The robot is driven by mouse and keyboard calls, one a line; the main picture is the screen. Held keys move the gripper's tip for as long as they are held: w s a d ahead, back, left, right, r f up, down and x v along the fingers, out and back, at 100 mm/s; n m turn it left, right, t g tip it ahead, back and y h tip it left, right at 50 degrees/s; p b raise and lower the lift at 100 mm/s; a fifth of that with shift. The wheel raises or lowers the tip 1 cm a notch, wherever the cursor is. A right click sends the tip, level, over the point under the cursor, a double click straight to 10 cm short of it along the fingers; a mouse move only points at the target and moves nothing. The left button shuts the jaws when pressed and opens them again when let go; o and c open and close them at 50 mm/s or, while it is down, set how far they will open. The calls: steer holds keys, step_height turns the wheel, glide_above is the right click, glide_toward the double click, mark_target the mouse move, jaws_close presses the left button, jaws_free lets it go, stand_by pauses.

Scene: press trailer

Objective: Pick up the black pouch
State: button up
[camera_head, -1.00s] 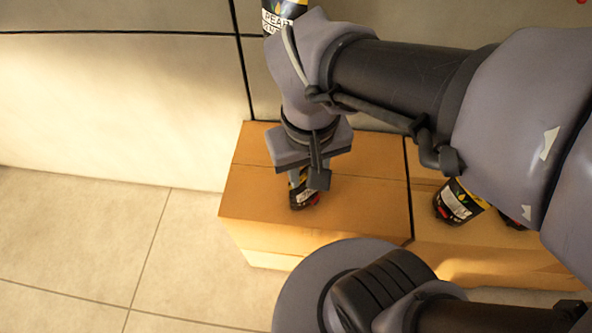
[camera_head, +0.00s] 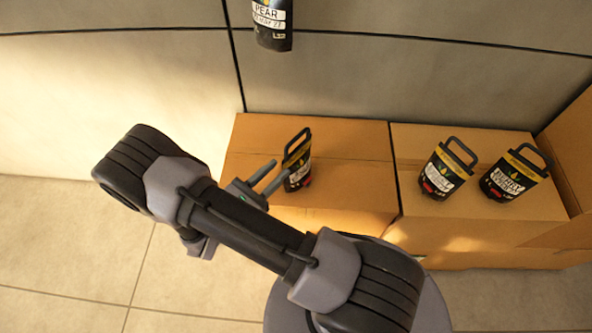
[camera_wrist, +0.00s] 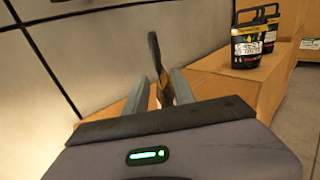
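A black pouch (camera_head: 299,172) with a loop handle and yellow band stands on the left cardboard box (camera_head: 350,170). My gripper (camera_head: 282,169) comes at it from the left, roughly level, with its two fingers apart and their tips at the pouch's left side. In the wrist view the pouch (camera_wrist: 162,75) shows edge-on, in line with the gap between the open fingers (camera_wrist: 160,80). I cannot tell whether a finger touches it. Two similar black pouches stand on the right box, one left (camera_head: 445,172) and one right (camera_head: 513,176).
The right cardboard box (camera_head: 470,222) adjoins the left one. Another dark pouch labelled PEAR (camera_head: 271,25) shows at the top. A panelled wall (camera_head: 390,80) rises behind the boxes. Tiled floor (camera_head: 70,240) is clear at the left.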

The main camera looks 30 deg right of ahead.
steer(key=b, duration=0.2)
glide_toward(310, 138)
steer(key=x, duration=0.5)
steer(key=shift+a+f, duration=0.1)
steer(key=shift+f, duration=0.3)
steer(key=shift+r, duration=0.1)
jaws_close()
stand_by(0.6)
